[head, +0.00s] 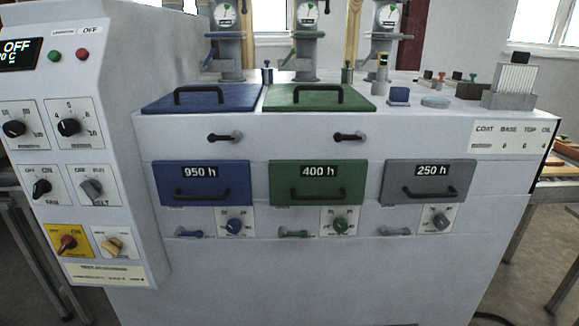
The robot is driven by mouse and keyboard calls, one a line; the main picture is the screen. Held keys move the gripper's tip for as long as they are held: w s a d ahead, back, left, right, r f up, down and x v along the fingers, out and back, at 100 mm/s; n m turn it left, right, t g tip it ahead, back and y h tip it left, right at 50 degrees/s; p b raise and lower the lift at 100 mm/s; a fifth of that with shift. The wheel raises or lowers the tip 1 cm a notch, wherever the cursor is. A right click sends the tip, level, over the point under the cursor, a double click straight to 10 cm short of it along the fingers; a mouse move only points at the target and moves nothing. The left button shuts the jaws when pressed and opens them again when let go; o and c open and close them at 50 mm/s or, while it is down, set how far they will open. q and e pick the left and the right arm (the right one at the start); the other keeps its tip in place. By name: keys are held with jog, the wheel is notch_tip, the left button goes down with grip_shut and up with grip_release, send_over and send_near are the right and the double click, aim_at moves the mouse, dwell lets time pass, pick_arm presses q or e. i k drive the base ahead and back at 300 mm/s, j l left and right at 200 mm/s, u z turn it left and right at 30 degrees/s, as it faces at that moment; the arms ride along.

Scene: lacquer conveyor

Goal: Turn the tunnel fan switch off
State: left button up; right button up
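The fan switch (41,188) is a black rotary knob on a white plate, on the sloped control panel (75,150) at the left. Its plate reads OFF at upper left and ON at upper right, with FAN below. The knob seems to lean toward the ON side, but it is too small to be sure. Neither of my grippers is in view, and nothing covers the switch.
A grey belt knob (92,190) sits just right of the fan switch. Two black dials (69,127) are above, and red (67,243) and tan (113,244) knobs are below. A display (18,53) reads OFF. The cabinet (330,275) with coloured drawers fills the middle.

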aim_at(42, 186)
jog(key=j+z, duration=0.35)
jog(key=j, duration=1.2)
jog(key=u, duration=1.35)
jog(key=i, duration=0.05)
